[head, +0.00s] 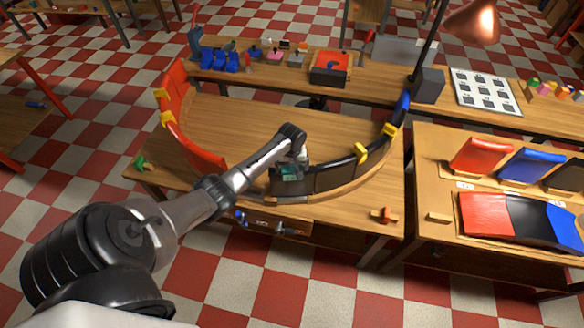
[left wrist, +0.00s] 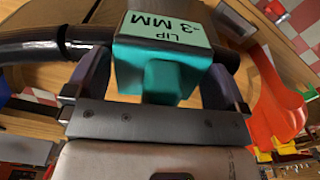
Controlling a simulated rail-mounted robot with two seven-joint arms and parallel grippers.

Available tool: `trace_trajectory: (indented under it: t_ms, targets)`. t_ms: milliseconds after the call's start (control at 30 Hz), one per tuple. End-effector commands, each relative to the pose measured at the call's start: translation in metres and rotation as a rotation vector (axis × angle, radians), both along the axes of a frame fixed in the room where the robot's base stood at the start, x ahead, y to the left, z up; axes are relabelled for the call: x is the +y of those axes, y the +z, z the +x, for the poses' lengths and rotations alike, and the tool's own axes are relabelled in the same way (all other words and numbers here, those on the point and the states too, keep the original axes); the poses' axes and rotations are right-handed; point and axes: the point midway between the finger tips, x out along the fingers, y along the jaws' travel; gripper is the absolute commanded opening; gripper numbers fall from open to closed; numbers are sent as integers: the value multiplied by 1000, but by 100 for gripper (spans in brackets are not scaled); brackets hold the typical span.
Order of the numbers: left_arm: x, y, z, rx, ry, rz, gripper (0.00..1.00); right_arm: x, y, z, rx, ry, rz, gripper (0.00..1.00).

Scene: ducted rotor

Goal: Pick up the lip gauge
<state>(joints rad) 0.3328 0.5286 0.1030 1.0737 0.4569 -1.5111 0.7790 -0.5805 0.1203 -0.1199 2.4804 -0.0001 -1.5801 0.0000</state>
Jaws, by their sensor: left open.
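The lip gauge (left wrist: 160,62) is a teal block with a pale label reading "LIP -3 MM" in the left wrist view. In the head view it shows as a small teal patch (head: 291,173) at the black front part of the curved duct (head: 318,178). My left gripper (head: 290,160) is over it. In the left wrist view the dark fingers of my left gripper (left wrist: 158,82) stand on either side of the gauge, open. I cannot tell whether either finger touches it. The gauge's underside is hidden. My right gripper is not in view.
Red duct panels (head: 190,130) with yellow clamps (head: 167,117) curve along the left of the table. A blue panel end (head: 402,104) stands at the right. A side table (head: 430,160) holds red, blue and black panels. The table middle (head: 250,115) inside the curve is clear.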

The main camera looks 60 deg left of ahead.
Motion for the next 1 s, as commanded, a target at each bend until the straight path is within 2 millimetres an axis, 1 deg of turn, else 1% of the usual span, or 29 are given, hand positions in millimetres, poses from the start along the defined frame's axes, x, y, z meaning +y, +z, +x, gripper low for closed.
trace_trajectory:
  t_ms: [267,600,700,1000]
  targets:
    - [0,-1,0,-1,0,0,99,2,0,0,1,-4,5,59]
    - [0,-1,0,-1,0,0,66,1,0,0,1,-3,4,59]
    - [0,-1,0,-1,0,0,58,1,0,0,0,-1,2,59]
    - [0,2,1,-2,0,1,58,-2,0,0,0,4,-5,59]
